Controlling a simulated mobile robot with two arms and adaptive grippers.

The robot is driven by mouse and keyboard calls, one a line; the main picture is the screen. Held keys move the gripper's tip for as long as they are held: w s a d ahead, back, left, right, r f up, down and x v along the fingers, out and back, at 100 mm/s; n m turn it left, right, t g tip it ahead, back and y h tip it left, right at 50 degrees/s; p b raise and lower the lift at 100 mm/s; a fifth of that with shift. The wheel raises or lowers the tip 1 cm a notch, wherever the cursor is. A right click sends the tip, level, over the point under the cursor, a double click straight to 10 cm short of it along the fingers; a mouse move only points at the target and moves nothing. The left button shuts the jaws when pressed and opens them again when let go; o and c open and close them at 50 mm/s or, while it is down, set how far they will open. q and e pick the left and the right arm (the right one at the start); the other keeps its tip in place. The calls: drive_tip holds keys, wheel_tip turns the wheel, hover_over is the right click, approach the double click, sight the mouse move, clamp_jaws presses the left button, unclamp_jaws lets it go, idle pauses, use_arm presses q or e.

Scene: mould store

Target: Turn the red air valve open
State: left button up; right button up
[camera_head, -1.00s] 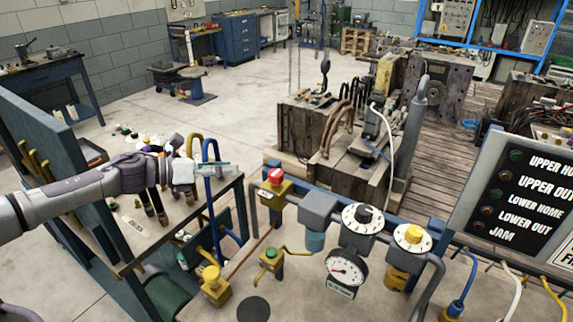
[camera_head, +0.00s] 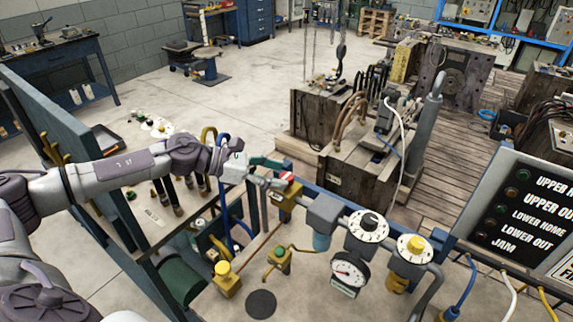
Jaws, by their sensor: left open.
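The red air valve (camera_head: 287,179) is a red knob on a yellow brass body (camera_head: 288,199) at the left end of the air line. My left gripper (camera_head: 279,176) is open, with its fingers at the red knob. The fingers partly cover the knob. I cannot tell whether they touch it. My right gripper is not in view.
Right of the valve on the same line are a grey filter unit (camera_head: 322,217), a black-and-white dial (camera_head: 367,226), a pressure gauge (camera_head: 349,271) and a yellow knob (camera_head: 414,243). A workbench (camera_head: 150,238) stands below my left arm. A status panel (camera_head: 520,210) is at the right.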

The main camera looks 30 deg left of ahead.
sight(285, 176)
use_arm(q)
drive_tip(key=shift+p+x, duration=0.35)
drive_tip(key=shift+x, duration=0.75)
drive_tip(key=shift+w+d+f, duration=0.15)
drive_tip(key=shift+w+d, duration=0.1)
drive_tip(key=shift+d, duration=0.05)
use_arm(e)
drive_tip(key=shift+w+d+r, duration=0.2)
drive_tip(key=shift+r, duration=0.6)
use_arm(q)
drive_tip(key=shift+c, duration=0.2)
